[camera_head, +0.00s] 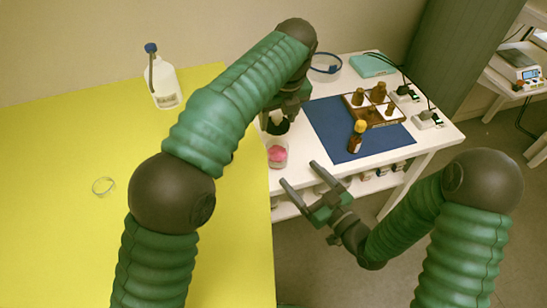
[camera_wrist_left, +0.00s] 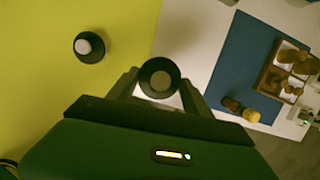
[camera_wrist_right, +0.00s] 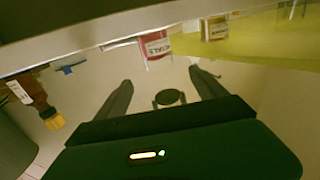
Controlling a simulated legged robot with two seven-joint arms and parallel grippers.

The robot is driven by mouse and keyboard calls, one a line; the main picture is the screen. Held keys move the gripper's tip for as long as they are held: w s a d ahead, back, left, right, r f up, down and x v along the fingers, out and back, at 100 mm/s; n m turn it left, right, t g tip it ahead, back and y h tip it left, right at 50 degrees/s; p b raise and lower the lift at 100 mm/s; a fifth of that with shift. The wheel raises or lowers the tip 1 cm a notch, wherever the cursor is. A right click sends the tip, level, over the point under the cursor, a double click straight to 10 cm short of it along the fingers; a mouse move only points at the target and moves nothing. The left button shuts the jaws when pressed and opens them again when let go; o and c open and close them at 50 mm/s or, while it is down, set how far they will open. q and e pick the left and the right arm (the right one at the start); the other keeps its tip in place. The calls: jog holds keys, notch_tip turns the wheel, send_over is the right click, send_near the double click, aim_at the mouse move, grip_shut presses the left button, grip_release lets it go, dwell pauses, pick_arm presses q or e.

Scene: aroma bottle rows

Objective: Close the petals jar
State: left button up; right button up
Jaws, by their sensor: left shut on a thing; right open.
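The petals jar (camera_head: 277,154) is a clear jar with pink contents, upright near the front left edge of the white table. It also shows in the right wrist view with its red label (camera_wrist_right: 154,46). My left gripper (camera_head: 285,112) is shut on a dark round lid (camera_head: 278,127) with a pale centre in the left wrist view (camera_wrist_left: 160,78). In the head view the lid appears just above the jar mouth; I cannot tell whether it touches. My right gripper (camera_head: 299,173) is open and empty, in front of the table edge, low and to the jar's right.
A blue mat (camera_head: 330,128) holds a brown tray (camera_head: 372,121) of bottles and a yellow-capped brown bottle (camera_head: 356,137). A teal box (camera_head: 373,65) is at the back.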

aim_at(280, 127)
pick_arm(q)
jog(key=shift+d, duration=0.3)
jog(key=shift+f, duration=0.1)
pick_arm(e)
jog(key=x, duration=1.2)
jog(key=shift+w+d, duration=0.1)
jog(key=shift+d, duration=0.15)
grip_shut()
pick_arm(q)
jog(key=shift+f, duration=2.4)
